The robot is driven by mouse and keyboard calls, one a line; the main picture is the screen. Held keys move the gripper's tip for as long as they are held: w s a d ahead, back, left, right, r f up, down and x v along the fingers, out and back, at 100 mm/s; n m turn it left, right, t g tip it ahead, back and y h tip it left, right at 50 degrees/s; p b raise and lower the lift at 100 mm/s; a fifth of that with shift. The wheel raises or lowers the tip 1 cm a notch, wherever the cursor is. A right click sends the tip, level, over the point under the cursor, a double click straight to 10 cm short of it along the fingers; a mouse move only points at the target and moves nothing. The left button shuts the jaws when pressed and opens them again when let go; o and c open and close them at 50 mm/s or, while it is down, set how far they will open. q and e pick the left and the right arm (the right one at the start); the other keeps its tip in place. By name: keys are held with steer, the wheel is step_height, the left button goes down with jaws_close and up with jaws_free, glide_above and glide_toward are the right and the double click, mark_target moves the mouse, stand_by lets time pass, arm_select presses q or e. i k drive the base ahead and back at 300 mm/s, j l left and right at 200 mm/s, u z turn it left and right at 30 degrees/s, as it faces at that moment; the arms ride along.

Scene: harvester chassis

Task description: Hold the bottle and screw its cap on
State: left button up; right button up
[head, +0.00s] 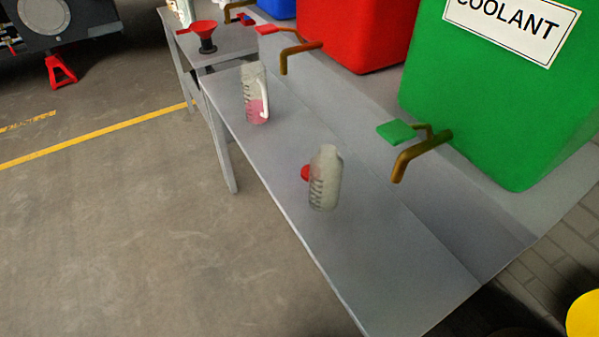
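A clear bottle (326,180) with dark level marks stands on the grey metal table, a little left of the green tank's tap. Its top looks open, with no cap on it. A small red thing (305,173), which may be the cap, shows at the bottle's left side, partly hidden behind it. I cannot tell whether the two touch. Neither of my grippers shows in the head view.
A clear jug (257,108) with pink liquid stands farther back on the table (380,260). A green tank (500,110) and a red tank (360,30) have brass taps overhanging it. A red funnel (206,32) stands beyond. The table's near end is clear.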

mark_target(326, 167)
steer(key=i+j+z, duration=0.1)
steer(key=j+z, duration=0.15)
steer(key=z, duration=0.15)
steer(key=j+z, duration=0.25)
steer(key=z, duration=0.15)
steer(key=j+z, duration=0.25)
steer(key=z, duration=0.2)
steer(key=j+z, duration=0.4)
steer(key=k+j, duration=0.1)
steer(key=j, duration=0.3)
steer(key=k+j+z, duration=0.15)
steer(key=j, duration=0.25)
steer(key=k+j, duration=0.1)
steer(key=j, duration=0.35)
